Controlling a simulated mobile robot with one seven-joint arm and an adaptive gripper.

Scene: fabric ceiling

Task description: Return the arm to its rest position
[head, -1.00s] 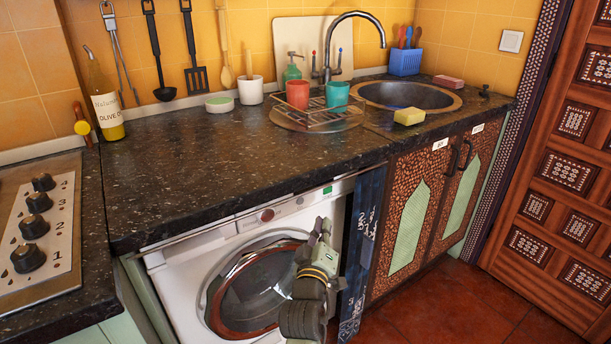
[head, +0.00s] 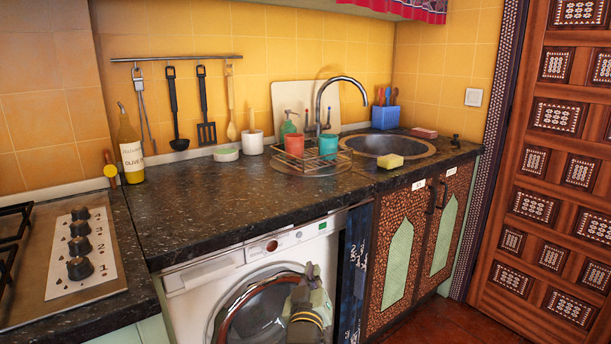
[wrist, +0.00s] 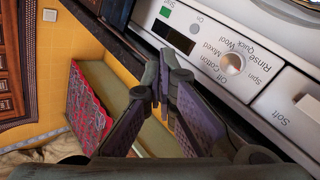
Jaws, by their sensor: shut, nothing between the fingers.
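My gripper (head: 309,272) is in front of the washing machine (head: 187,305), over the right part of its round door. It points upward, with the tips just below the control panel. In the wrist view my gripper's dark fingers (wrist: 163,80) are shut together with nothing between them. The machine's panel (wrist: 225,50), with its dial and printed programme names, shows upside down there. Most of my arm is below the head view's lower edge.
The dark counter (head: 230,205) overhangs the machine. It holds an olive oil bottle (head: 130,150), a dish rack (head: 310,160) with two cups, and a yellow sponge (head: 390,161) beside the sink (head: 390,146). The hob (head: 85,265) is at left. A carved wooden door (head: 545,170) stands at right.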

